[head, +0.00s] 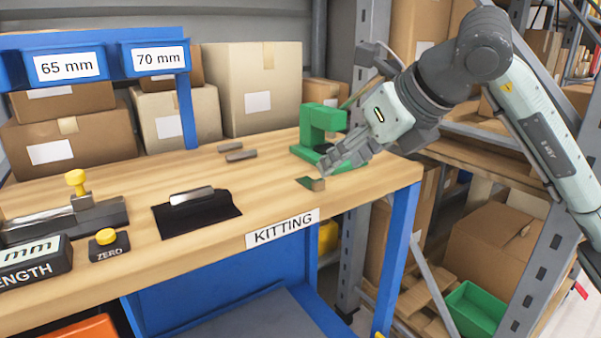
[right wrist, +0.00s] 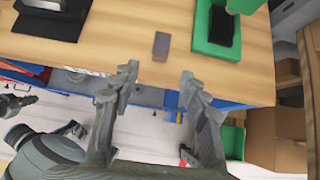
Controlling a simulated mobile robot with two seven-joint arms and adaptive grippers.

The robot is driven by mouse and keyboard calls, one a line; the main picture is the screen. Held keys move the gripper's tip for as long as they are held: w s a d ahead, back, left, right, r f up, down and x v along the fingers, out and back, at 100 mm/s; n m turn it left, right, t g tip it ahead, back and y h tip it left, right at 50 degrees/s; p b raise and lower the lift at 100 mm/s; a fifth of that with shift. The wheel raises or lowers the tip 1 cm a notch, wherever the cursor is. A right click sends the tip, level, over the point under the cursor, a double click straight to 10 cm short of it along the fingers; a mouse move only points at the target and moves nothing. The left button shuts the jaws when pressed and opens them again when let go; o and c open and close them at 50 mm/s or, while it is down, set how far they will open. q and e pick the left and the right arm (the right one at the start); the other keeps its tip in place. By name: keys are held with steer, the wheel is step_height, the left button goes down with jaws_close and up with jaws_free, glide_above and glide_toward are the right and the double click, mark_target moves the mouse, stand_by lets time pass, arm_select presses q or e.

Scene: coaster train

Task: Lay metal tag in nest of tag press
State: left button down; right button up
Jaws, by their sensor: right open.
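A small, shiny block-like piece, which looks like the metal tag (head: 318,184), lies on the bench near its front edge. It also shows in the right wrist view (right wrist: 160,46), alone on the wood. The green tag press (head: 321,125) stands behind it; its dark nest (right wrist: 222,26) looks empty in the right wrist view. My right gripper (head: 330,160) is open and empty, above the bench by the press. In the right wrist view its fingertips (right wrist: 158,74) are apart, with the tag beyond the gap between them. Parts of what may be my left gripper show at the lower left there, unclear.
A metal bar (head: 192,195) lies on a black mat (head: 175,222). Two grey bars (head: 240,155) lie behind it. A length gauge (head: 70,218) with a yellow knob and a zero button (head: 107,240) stand at left. Bare wood surrounds the tag. Shelving is at right.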

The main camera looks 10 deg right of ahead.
mark_target(319, 180)
steer(key=x, duration=0.8)
steer(key=shift+r+p, duration=0.15)
steer(key=shift+p, duration=0.15)
steer(key=shift+c, duration=0.6)
jaws_close()
